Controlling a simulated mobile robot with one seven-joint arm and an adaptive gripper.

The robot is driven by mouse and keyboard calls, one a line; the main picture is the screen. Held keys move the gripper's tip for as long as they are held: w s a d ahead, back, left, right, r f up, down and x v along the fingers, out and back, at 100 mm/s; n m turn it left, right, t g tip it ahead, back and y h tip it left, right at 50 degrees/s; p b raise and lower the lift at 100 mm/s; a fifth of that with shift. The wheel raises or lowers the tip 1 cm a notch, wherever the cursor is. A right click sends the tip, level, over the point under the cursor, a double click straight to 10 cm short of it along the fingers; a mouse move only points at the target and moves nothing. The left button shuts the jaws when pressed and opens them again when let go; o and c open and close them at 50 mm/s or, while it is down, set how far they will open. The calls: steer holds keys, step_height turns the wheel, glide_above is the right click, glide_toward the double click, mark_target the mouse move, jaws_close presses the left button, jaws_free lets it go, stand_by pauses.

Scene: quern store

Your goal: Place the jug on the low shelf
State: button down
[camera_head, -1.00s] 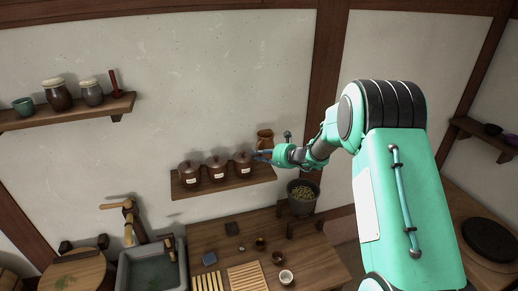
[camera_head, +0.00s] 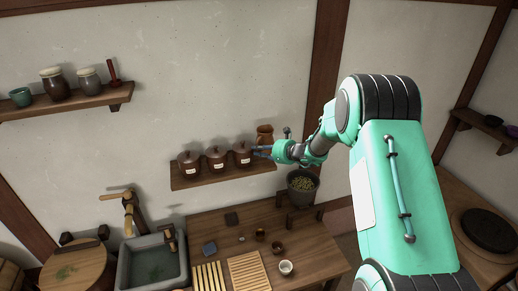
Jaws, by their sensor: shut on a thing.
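The brown jug (camera_head: 265,134) is at the right end of the low shelf (camera_head: 222,177), beside a row of lidded brown jars. My gripper (camera_head: 262,151) comes in from the right and is shut on the jug. The fingers cover its lower part. I cannot tell whether its base touches the shelf board or is just above it.
Three labelled jars (camera_head: 216,157) fill the left and middle of the low shelf. A grey pot of greenish pieces (camera_head: 302,187) stands just right and below. The worktop (camera_head: 310,255) holds small cups and slatted boards. A higher shelf (camera_head: 70,105) is at left.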

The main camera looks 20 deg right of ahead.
steer(key=shift+f+b, duration=0.55)
steer(key=shift+f, duration=1.35)
steer(key=shift+f+b, duration=0.5)
steer(key=shift+f, duration=0.05)
steer(key=c, duration=1.6)
jaws_free()
steer(key=shift+f, duration=0.1)
steer(key=shift+s, duration=0.1)
steer(key=v, duration=1.2)
steer(key=shift+a, duration=0.1)
